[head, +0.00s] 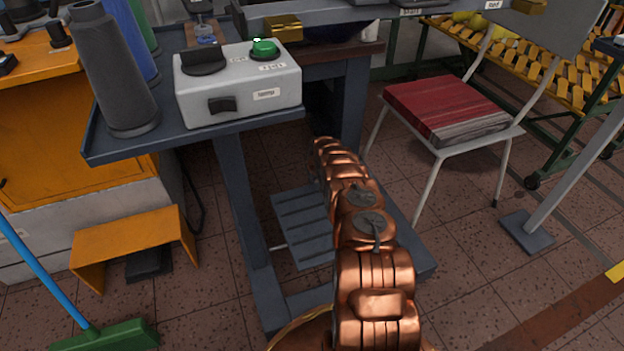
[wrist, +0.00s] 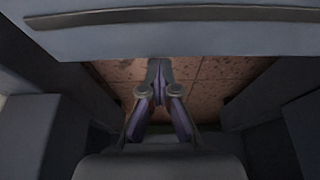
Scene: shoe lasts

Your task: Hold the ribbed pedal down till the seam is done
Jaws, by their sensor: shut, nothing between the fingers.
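The ribbed pedal (head: 298,232) is a wide grey-blue plate with ridges, low under the bench in the head view; my copper arm covers its right side. My gripper is hidden behind the arm's far end there. In the wrist view my gripper (wrist: 158,72) is shut and empty, its fingertips close together just at the lower edge of a grey-blue panel (wrist: 190,40) with a dark strip. I cannot tell whether that panel is the pedal, or whether the fingers touch it. No seam or stitching shows.
A white control box (head: 238,85) with a green button (head: 264,47) sits on the bench. A yellow-orange step (head: 135,245) covers a dark block (head: 148,264) at left. A chair with a red seat (head: 445,107) stands right. A green broom (head: 110,337) is front left.

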